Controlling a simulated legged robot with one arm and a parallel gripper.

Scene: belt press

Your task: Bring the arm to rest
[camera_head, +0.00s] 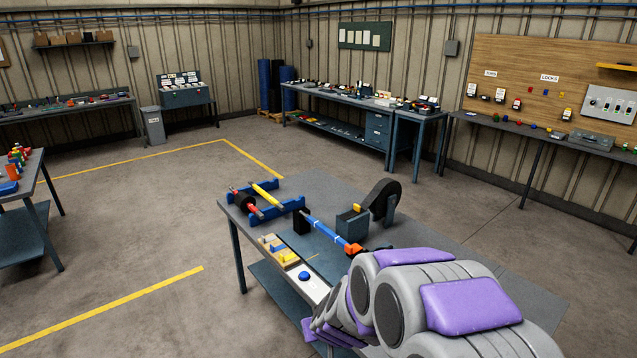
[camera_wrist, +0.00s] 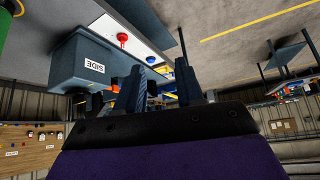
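My gripper (camera_wrist: 162,74) shows in the wrist view, its two dark fingers standing apart with a gap between them. Nothing is visibly held between the fingers. In the head view my grey and purple arm fills the lower right, over the near end of the workbench (camera_head: 460,268); it hides my gripper there. In the wrist view a blue-grey box (camera_wrist: 66,62) labelled SIDE is at the upper left, close to the left finger. I cannot tell whether they touch.
The workbench carries a blue rod (camera_head: 325,231), a black wheel guard (camera_head: 381,197), a blue rack (camera_head: 278,211) and a white panel with a blue button (camera_head: 304,275). A red button (camera_wrist: 122,38) shows in the wrist view. The floor (camera_head: 150,230) left of the bench is clear.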

